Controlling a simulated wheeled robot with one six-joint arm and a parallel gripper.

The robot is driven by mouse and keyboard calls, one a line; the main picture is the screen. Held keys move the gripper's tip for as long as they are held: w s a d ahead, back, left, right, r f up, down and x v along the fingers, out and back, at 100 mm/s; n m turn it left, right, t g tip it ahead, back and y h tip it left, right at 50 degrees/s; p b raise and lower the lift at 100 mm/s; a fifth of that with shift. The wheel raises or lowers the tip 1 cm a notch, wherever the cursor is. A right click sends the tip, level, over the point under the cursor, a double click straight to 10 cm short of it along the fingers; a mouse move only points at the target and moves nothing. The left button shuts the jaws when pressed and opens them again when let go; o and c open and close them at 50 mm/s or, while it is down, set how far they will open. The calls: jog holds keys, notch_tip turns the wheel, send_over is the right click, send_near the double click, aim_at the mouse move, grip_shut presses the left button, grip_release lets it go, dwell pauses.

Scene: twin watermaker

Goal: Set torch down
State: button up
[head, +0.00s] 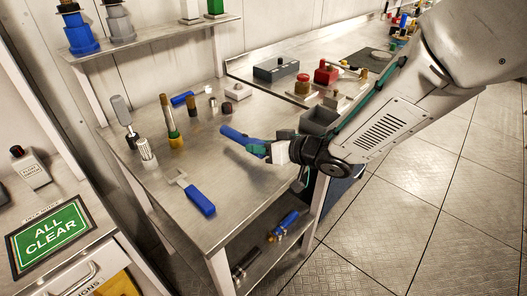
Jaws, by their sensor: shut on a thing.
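My gripper (268,150) reaches in from the right over the steel workbench (235,190). It is shut on a long blue thing, which I take for the torch (239,137). The torch points to the upper left, out beyond the fingers. It is over the bench top; I cannot tell whether it touches the surface. The fingers hide its near end.
A blue-handled scraper (199,201) lies in front on the bench. A brass-and-green cylinder (170,122), a brush (123,113) and small parts stand at the left. Bare steel lies left of the torch.

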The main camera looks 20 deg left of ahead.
jog(key=shift+d+f, duration=0.3)
jog(key=shift+f, duration=0.65)
jog(key=shift+s+a+f, duration=0.15)
jog(key=shift+a+f, duration=0.1)
jog(key=shift+f, duration=0.05)
jog(key=shift+f, duration=0.2)
jog(key=o, duration=1.1)
jog(key=shift+r, duration=0.2)
jog(key=v, duration=1.2)
jog(key=shift+d, duration=0.1)
